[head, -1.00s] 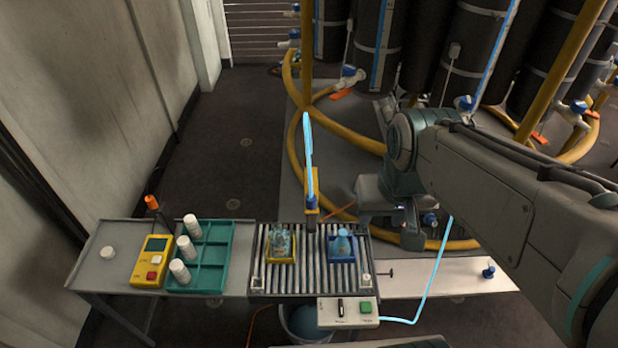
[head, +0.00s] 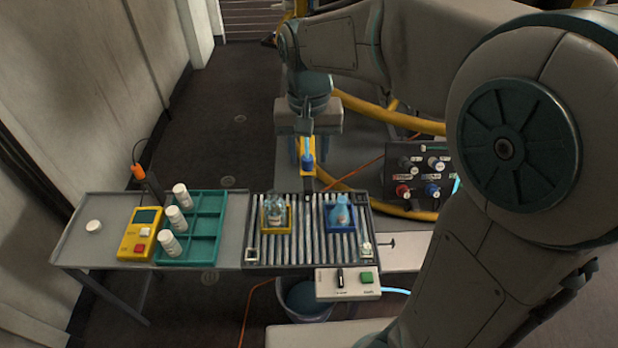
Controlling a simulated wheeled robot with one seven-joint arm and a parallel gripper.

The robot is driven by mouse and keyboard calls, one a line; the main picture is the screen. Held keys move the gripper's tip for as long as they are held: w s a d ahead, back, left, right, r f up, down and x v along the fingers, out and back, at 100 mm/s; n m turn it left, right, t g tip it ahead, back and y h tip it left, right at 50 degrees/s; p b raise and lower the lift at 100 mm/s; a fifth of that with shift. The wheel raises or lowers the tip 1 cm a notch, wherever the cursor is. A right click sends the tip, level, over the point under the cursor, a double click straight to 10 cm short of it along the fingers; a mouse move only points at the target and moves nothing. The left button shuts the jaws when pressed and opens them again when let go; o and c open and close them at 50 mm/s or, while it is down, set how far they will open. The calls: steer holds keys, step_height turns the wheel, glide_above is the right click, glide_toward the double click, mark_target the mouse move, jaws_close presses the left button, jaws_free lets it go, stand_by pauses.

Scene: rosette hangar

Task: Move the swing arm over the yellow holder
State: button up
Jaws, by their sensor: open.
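The swing arm (head: 307,182) is a dark bar with a yellow part and a blue knob (head: 308,161). It reaches in from the back and ends between the two holders, over neither. The yellow holder (head: 264,229) sits on the roller bed, left of the bar, with a clear bluish bottle (head: 276,211) in it. The blue holder (head: 351,228) sits to the right with a blue bottle (head: 341,212). My gripper (head: 308,150) is open, pointing down at the swing arm's yellow part and blue knob. Contact cannot be told.
A teal rack (head: 207,251) with several white bottles, a yellow meter (head: 137,247) and a white cap (head: 94,226) are on the left table. A control box (head: 347,283) fronts the rollers. A dark panel with knobs (head: 418,175) stands right. Yellow hoses lie behind.

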mark_target(308, 182)
step_height(308, 182, down, 8)
steer(key=shift+f+b, duration=0.1)
steer(key=shift+b, duration=0.2)
steer(key=shift+c, duration=0.3)
jaws_close()
